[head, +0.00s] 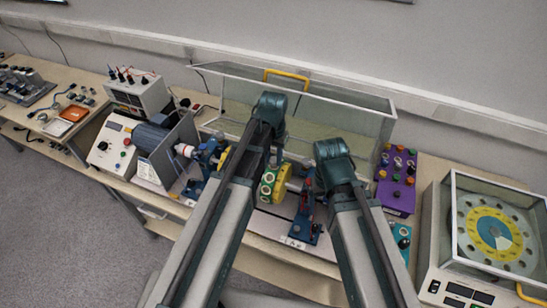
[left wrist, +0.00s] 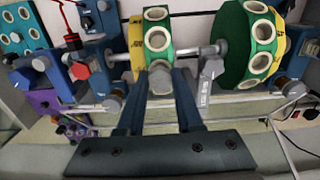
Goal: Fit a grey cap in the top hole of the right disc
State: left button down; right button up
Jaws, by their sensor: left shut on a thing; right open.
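The right disc (head: 267,186) is green and yellow with pale-ringed holes around its rim. It sits on a shaft, partly covered by my left arm. In the left wrist view, seen from the other side, it is the left disc (left wrist: 157,24). A grey cap (left wrist: 160,76) is held between the fingertips of my left gripper (left wrist: 162,88), which is shut on it. The cap appears in front of the disc's rim, below a ringed hole; contact is unclear. The left disc (left wrist: 254,45) is mostly hidden in the head view. My right arm shows, but its gripper is hidden.
A clear cover (head: 350,115) with a yellow handle (head: 287,76) stands behind the discs. A blue motor (head: 152,138) is at left. Blue supports (head: 303,225) flank the shaft. A purple box (head: 397,185) and a glass-covered dial unit (head: 492,235) stand at right.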

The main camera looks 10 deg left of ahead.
pick_arm(q)
jog(key=shift+f+b, duration=0.9)
jog(key=shift+f, duration=0.05)
dwell(0.4)
jog(key=shift+c, duration=2.4)
grip_release()
notch_tip(320, 180, up, 14)
jog(key=p, duration=1.4)
jog(key=shift+f, duration=0.15)
jog(key=s+d+f+b, duration=0.3)
jog(key=s+f+b, duration=0.4)
jog(key=f+b, duration=0.4)
jog(key=s+d+f+m+y+b, duration=0.1)
jog(key=s+d+f+b, duration=0.1)
jog(key=s+f+b, duration=0.5)
notch_tip(320, 180, down, 4)
jog(key=b, duration=0.4)
jog(key=shift+s+d+f+m+b, duration=0.2)
jog(key=shift+d+m+b, duration=0.1)
jog(key=shift+d+b, duration=0.1)
